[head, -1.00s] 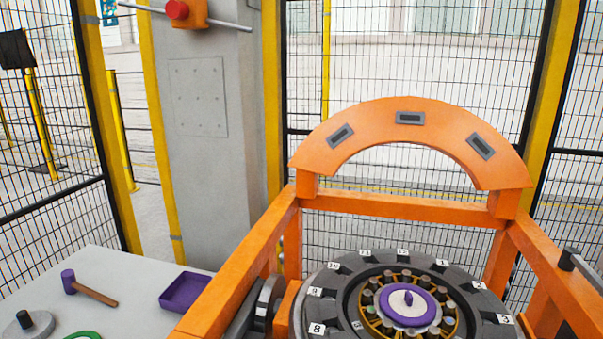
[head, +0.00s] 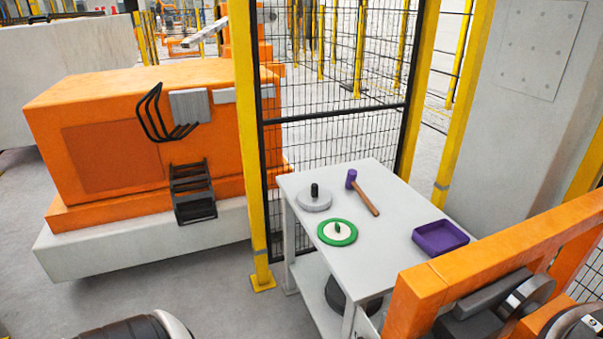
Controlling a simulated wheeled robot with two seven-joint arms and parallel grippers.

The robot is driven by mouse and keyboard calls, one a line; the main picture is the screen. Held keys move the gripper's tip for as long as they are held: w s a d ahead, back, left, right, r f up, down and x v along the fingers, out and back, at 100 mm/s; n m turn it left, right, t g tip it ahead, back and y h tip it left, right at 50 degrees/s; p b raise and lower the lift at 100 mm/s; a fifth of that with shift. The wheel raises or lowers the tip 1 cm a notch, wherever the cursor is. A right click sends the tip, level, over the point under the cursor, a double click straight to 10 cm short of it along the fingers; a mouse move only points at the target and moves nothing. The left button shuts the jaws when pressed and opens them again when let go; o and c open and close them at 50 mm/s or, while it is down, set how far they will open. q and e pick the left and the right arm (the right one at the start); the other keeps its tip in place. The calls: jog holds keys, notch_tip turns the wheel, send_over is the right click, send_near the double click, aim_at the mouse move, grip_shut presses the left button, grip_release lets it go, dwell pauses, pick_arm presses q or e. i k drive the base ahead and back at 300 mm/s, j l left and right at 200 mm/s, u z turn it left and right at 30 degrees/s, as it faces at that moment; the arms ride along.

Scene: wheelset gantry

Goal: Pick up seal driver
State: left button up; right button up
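A grey disc with a short black upright handle (head: 314,200), which looks like the seal driver, rests on the white table near its back left corner. A green ring with a white centre and a small green knob (head: 338,232) lies in front of it, close to the table's left edge. A mallet with a purple head and wooden handle (head: 363,192) lies just right of the disc. Neither of my grippers shows in the head view, and nothing is seen touching these things.
A purple tray (head: 440,238) sits on the white table (head: 385,255) at its right. An orange gantry beam (head: 490,262) stands close to the table's right side. Wire fence and yellow posts (head: 415,90) stand behind.

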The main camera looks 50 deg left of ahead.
aim_at(316, 193)
jog(key=u, duration=1.5)
jog(key=i, duration=0.15)
jog(key=j+u, duration=0.05)
jog(key=j, duration=0.05)
